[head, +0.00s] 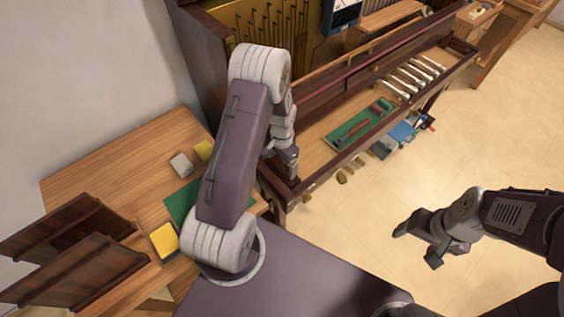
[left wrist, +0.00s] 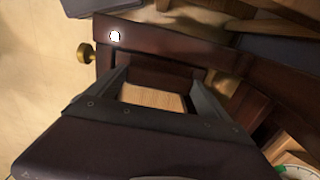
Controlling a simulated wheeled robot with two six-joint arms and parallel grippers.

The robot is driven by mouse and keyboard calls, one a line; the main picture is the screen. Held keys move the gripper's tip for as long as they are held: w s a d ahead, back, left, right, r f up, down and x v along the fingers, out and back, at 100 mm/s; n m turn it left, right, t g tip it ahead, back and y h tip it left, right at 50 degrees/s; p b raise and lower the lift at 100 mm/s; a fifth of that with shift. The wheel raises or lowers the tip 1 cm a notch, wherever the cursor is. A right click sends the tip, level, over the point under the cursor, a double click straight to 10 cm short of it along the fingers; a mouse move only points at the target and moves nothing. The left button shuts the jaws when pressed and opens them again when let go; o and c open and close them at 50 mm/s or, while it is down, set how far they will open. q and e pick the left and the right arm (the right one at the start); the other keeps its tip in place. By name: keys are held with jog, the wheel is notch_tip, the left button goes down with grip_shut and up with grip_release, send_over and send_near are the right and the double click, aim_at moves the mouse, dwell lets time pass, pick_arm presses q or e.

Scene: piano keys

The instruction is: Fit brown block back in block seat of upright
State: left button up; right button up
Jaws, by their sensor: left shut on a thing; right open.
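The upright (head: 265,25) is a dark reddish-brown piano with its front open, at the top middle of the head view. My left gripper (head: 291,170) is over the near left end of its key bed. In the left wrist view my left gripper (left wrist: 160,82) is shut on the brown block (left wrist: 152,97), whose light wood face shows between the fingers. Dark red wood of the upright (left wrist: 190,45) lies just beyond the fingers. Contact between block and upright, and the block seat itself, cannot be made out. My right gripper (head: 418,245) is open and empty above the floor.
A green tool tray (head: 360,125) sits in the key bed. A brass knob (left wrist: 86,52) juts from the upright.

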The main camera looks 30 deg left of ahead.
pick_arm(q)
jog(key=o, duration=1.8)
notch_tip(320, 180, up, 9)
jog(key=shift+p, duration=0.35)
